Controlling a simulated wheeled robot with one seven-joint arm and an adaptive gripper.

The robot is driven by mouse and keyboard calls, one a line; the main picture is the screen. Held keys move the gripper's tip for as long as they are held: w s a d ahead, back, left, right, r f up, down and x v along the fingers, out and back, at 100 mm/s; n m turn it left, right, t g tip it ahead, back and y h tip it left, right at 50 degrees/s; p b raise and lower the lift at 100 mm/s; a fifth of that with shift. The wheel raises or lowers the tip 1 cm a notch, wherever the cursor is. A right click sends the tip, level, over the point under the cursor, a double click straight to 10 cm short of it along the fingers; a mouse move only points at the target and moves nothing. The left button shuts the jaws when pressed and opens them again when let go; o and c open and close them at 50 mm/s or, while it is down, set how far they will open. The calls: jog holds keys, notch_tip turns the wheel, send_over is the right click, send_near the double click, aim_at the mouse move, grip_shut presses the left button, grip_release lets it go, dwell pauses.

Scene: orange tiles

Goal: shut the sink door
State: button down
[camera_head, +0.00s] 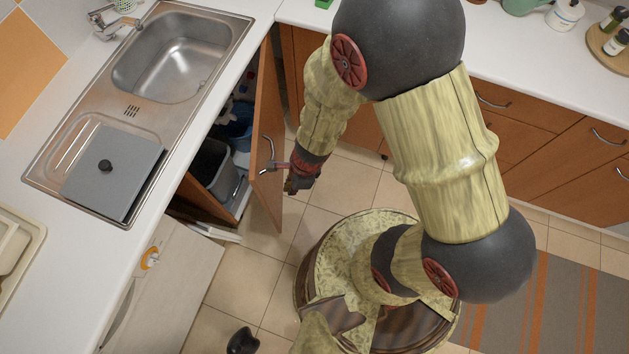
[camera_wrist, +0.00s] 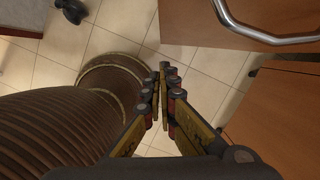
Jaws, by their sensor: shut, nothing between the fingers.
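The sink door (camera_head: 267,115) is a brown wooden cabinet door standing open, swung out from the cabinet under the sink. Its curved metal handle (camera_head: 267,147) is near its free edge. In the wrist view, the door (camera_wrist: 235,14) fills the upper right, with the handle (camera_wrist: 262,32) along it. My gripper (camera_head: 298,186) is just right of the door in the head view, near the handle's height in the picture. In the wrist view my gripper (camera_wrist: 165,72) has its fingers together and empty, left of and apart from the handle. Whether other parts touch the door is unclear.
The open cabinet holds a grey bin (camera_head: 213,168) and a blue item (camera_head: 235,130). The steel sink (camera_head: 175,55) is above it. A white appliance (camera_head: 160,275) stands nearer on the left. More brown cabinets (camera_head: 560,150) line the right.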

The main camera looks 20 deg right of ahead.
jog(key=w+a+m+p, duration=0.2)
jog(key=w+a+p, duration=0.1)
jog(key=a, duration=0.6)
jog(key=w+a+m+p, duration=0.2)
jog(key=w+a+p, duration=0.1)
jog(key=a, duration=0.7)
jog(key=shift+w+a+t, duration=0.2)
jog(key=shift+a+t, duration=0.1)
jog(key=shift+t, duration=0.1)
jog(key=shift+p, duration=0.3)
